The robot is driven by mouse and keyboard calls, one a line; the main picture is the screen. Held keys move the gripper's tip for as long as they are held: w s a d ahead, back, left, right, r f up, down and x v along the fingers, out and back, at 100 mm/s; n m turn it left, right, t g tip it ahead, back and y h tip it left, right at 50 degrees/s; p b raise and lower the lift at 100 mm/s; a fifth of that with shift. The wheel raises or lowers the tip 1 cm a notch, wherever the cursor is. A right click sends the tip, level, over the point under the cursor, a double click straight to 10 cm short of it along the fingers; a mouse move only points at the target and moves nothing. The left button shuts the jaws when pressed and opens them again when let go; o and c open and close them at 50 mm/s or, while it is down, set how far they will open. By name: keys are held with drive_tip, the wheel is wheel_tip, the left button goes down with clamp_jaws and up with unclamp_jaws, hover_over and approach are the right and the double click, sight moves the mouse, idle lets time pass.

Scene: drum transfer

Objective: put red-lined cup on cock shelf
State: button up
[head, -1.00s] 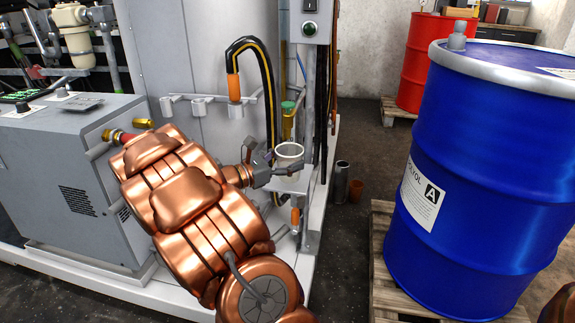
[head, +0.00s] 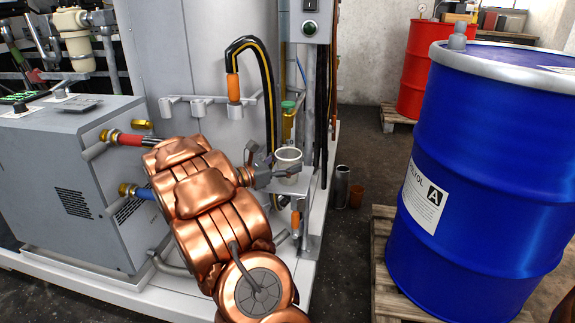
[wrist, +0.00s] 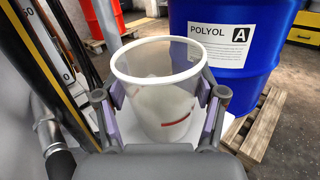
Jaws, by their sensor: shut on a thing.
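The red-lined cup is a clear, whitish cup with a white rim (head: 289,156). In the wrist view the cup (wrist: 150,85) is upright, with a short red line low on its right side and something pale inside. My gripper (wrist: 160,106) is shut on it, one finger on each side. In the head view my gripper (head: 272,178) reaches the cup from the lower left. The cock shelf (head: 308,178) is a small pale plate at the cup's base. I cannot tell whether the cup's bottom touches it.
A black-and-yellow hose with an orange end (head: 233,88) hangs left of the cup. Pipes and cables rise close behind it. A blue polyol drum (head: 470,180) stands on a pallet at right. A metal cylinder (head: 341,186) and an orange-brown cup (head: 356,195) stand on the floor.

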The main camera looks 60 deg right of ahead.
drive_tip(key=o, duration=0.9)
drive_tip(key=shift+f, duration=0.1)
drive_tip(key=shift+c, duration=0.2)
drive_tip(key=shift+w+a+r, duration=0.1)
drive_tip(key=shift+a+r, duration=0.1)
drive_tip(key=p+v, duration=0.3)
drive_tip(key=v, duration=0.7)
drive_tip(key=s+a+f+m+y, duration=0.2)
drive_tip(key=s+a+m+y, duration=0.55)
drive_tip(key=s+a, duration=0.7)
drive_tip(key=s+a+f+m+t+y, duration=0.1)
drive_tip(key=s+a+y, duration=0.3)
drive_tip(key=a, duration=0.8)
drive_tip(key=s+a+f+m+t+y, duration=0.2)
drive_tip(key=s+a+y, duration=0.3)
drive_tip(key=a, duration=0.8)
drive_tip(key=shift+s+m+t, duration=0.5)
drive_tip(key=shift+s+m, duration=0.25)
drive_tip(key=shift+s, duration=0.35)
